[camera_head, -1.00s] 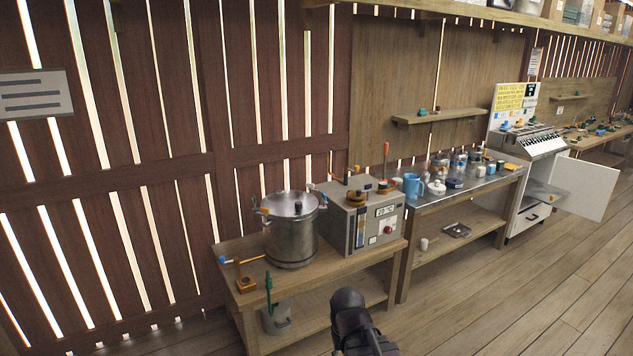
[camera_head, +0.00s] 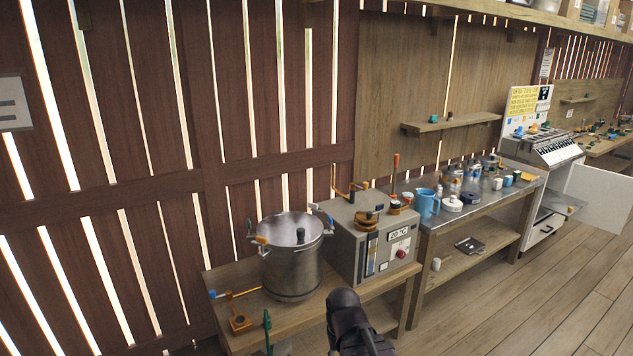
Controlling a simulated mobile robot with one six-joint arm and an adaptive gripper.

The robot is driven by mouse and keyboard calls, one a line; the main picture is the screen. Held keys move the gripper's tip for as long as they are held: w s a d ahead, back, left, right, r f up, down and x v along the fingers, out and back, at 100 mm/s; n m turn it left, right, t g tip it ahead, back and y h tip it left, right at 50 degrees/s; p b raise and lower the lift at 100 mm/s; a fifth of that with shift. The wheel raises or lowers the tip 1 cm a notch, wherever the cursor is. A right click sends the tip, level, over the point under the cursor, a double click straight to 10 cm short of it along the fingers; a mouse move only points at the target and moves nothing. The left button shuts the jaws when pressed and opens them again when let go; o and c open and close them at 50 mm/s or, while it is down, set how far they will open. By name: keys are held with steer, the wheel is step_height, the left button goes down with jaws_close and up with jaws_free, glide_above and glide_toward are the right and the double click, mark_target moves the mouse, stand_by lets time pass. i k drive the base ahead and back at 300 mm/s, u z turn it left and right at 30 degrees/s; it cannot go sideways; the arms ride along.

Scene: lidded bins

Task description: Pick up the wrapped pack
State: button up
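I cannot make out a wrapped pack in the head view; the small items on the far benches are too small to tell. My gripper (camera_head: 347,305) shows at the bottom centre as a dark shape, in front of the wooden bench. Its fingers cannot be told apart, so I cannot see whether it is open or shut. Nothing is visibly held in it.
A wooden bench (camera_head: 245,329) bears a lidded metal pot (camera_head: 292,268) and a grey control box (camera_head: 347,250). Floor (camera_head: 560,290) at the right is clear.

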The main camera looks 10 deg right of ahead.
mark_target(517, 175)
steer(key=i, duration=0.9)
steer(key=u, duration=1.45)
steer(key=k, duration=0.1)
steer(key=z, duration=3.35)
steer(key=i, duration=1.4)
